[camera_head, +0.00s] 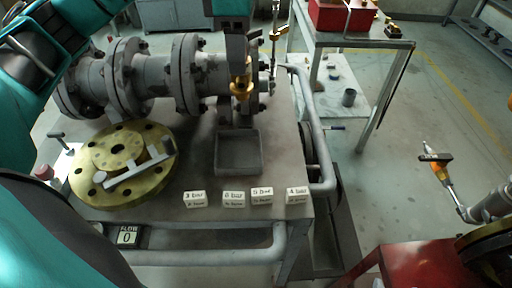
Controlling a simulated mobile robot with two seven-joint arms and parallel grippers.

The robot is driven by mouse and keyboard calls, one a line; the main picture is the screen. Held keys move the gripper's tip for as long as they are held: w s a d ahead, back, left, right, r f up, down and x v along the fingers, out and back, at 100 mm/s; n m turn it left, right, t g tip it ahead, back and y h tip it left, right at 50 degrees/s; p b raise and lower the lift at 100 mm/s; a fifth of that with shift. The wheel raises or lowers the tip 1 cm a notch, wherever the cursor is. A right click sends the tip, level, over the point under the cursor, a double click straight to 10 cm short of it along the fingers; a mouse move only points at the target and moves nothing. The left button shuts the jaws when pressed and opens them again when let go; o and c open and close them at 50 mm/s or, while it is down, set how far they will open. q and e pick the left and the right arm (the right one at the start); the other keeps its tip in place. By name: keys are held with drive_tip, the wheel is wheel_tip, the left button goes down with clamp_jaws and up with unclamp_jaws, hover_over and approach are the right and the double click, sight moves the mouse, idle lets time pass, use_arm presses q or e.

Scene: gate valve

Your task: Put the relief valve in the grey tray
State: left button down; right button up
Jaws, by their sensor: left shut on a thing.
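The relief valve (241,86), a small brass-coloured piece, is upright above and behind the grey tray. My left gripper (240,66) points down from the top and is shut on its upper part. The grey tray (239,170) is a shallow square box on the bench, in front of the pipe. It looks empty. The gripper partly hides the pipe behind it. My right gripper does not show.
A large flanged grey pipe (155,75) runs along the back of the bench. A brass flange disc (150,185) with a wrench (135,172) lies left of the tray. Several small labelled blocks (233,198) stand in front. A bent pipe rail (318,130) borders the right side.

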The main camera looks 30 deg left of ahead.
sight(241, 98)
use_arm(q)
wheel_tip(241, 98, down, 9)
drive_tip(key=b, duration=0.3)
drive_tip(key=shift+s+f, duration=0.15)
wheel_tip(241, 98, down, 10)
drive_tip(key=shift+f+b, duration=0.25)
drive_tip(key=shift+b, duration=0.1)
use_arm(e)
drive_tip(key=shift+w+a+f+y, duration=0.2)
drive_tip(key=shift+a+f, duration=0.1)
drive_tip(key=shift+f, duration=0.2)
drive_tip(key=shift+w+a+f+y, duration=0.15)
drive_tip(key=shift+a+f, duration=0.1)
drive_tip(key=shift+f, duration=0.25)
use_arm(q)
drive_tip(key=shift+f, duration=0.2)
drive_tip(key=c, duration=0.7)
unclamp_jaws()
drive_tip(key=shift+o, duration=0.2)
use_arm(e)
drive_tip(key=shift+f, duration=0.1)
